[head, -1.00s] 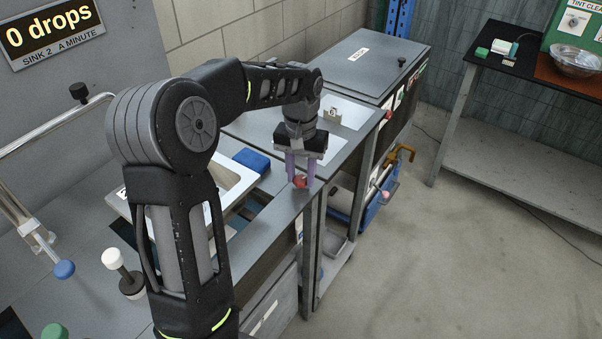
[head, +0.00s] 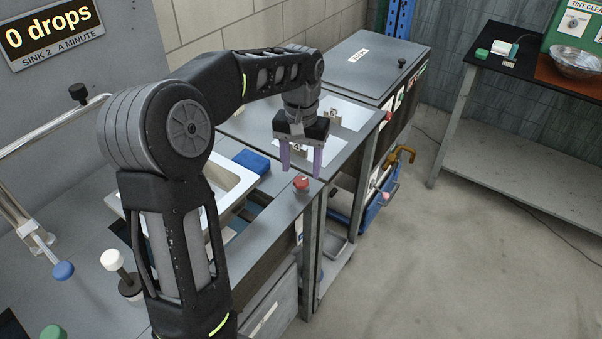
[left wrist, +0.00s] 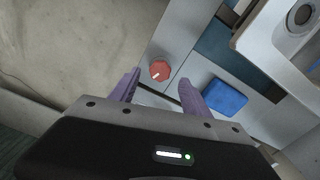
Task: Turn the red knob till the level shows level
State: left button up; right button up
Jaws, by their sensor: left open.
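The red knob (head: 301,183) stands on the grey counter near its front edge. In the left wrist view the red knob (left wrist: 160,70) shows a pale pointer line toward the lower left. My left gripper (head: 301,172) is open and empty, with its purple fingers above and behind the knob, apart from it. In the left wrist view the fingers of my left gripper (left wrist: 158,80) lie on either side below the knob, not around it. I cannot make out a level indicator. My right gripper is not in view.
A blue sponge-like block (head: 251,161) lies beside the white sink (head: 236,187). A white-topped knob (head: 112,259) and a blue knob (head: 64,270) are at the left. A dark side table (head: 545,70) stands at the right, with open floor between.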

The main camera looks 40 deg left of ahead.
aim_at(301, 180)
pick_arm(q)
notch_tip(301, 180, up, 4)
jog(key=shift+r, duration=0.1)
dwell(0.6)
